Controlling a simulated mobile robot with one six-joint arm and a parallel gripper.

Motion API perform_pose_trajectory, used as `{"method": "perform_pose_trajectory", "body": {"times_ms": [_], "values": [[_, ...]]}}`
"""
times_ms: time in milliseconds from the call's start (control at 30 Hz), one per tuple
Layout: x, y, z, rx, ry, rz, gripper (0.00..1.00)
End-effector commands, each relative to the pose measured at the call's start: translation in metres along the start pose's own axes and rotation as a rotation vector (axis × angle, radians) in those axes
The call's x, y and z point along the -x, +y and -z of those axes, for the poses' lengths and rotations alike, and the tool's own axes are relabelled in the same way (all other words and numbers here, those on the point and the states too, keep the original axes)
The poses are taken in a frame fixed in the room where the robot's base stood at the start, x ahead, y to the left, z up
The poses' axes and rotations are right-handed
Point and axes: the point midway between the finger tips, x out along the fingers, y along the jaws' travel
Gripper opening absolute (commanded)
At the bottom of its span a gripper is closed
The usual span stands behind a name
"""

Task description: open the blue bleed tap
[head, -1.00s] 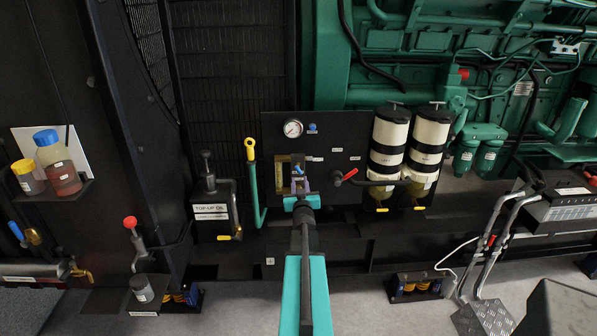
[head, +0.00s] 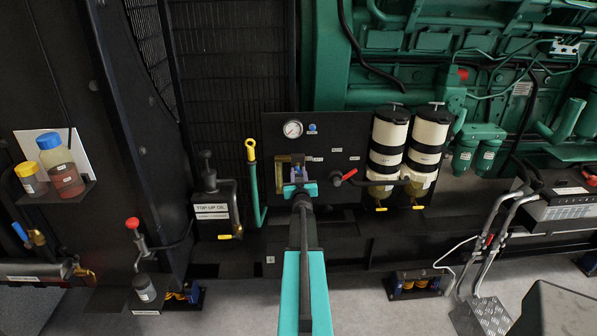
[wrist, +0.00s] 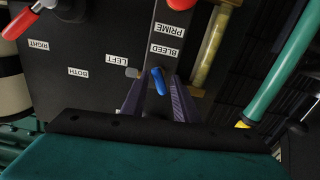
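The blue bleed tap (wrist: 158,81) shows in the wrist view beside a "BLEED" label (wrist: 163,51), on a dark panel. My gripper (wrist: 158,100) is open, with one purple-grey finger on each side of the tap's blue lever. A gap shows between the lever and each finger, so it does not look clamped. In the head view my gripper (head: 298,176) is close to the panel (head: 345,145), below the pressure gauge (head: 292,129). There the gripper largely hides the tap.
A red lever (head: 349,175) sits right of my gripper, with two filter bowls (head: 388,142) (head: 430,142) beyond. A yellow-topped dipstick in a green tube (head: 254,180) stands left. In the wrist view a yellowish tube (wrist: 214,45) is near the fingers.

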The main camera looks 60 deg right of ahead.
Motion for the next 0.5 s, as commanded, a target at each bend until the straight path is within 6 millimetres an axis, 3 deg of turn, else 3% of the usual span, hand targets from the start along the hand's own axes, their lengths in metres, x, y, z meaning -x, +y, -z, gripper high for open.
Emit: {"method": "perform_pose_trajectory", "body": {"times_ms": [500], "values": [[-0.0115, -0.0005, -0.0002, 0.0, 0.0, 0.0, 0.27]]}}
